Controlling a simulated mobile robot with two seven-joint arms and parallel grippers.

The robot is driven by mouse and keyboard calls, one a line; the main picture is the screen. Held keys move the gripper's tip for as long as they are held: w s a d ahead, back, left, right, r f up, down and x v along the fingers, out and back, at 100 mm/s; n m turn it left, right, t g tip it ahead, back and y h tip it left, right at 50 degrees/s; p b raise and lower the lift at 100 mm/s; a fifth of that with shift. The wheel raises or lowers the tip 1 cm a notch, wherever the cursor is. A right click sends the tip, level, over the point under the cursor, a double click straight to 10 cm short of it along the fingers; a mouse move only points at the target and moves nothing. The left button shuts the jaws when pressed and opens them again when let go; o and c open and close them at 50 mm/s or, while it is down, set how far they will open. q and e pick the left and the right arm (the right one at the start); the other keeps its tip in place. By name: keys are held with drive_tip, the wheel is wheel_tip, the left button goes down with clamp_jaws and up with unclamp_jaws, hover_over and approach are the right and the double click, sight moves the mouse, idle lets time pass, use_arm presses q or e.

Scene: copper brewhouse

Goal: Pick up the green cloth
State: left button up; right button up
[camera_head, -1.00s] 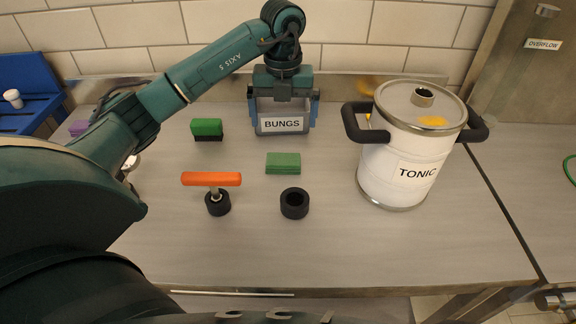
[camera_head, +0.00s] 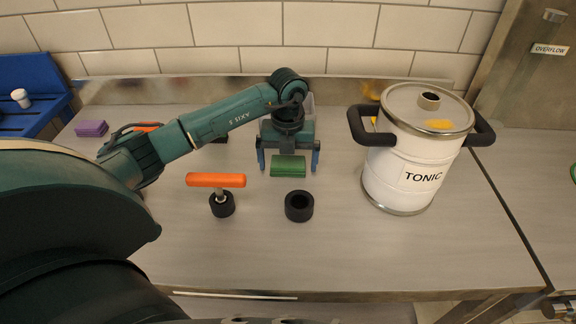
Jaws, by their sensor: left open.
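The green cloth (camera_head: 288,168) is a small folded block lying on the grey worktop near the middle of the head view. My left gripper (camera_head: 288,165) points down at it with its jaws open, one blue-grey finger to the left of the cloth and one to the right. The gripper's body covers the space just behind the cloth. I cannot tell how high the fingertips are above the worktop. My right gripper is not in view.
A black ring (camera_head: 299,206) and an orange-handled tool (camera_head: 216,181) stand in front of the cloth. The white TONIC drum (camera_head: 408,160) is to the right. A purple block (camera_head: 91,128) lies at the left.

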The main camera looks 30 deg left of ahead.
sight(288, 162)
use_arm(q)
drive_tip(key=shift+c, duration=0.2)
drive_tip(key=c, duration=1)
wheel_tip(288, 162, up, 10)
drive_tip(key=shift+r+p, duration=0.1)
drive_tip(key=shift+p, duration=0.25)
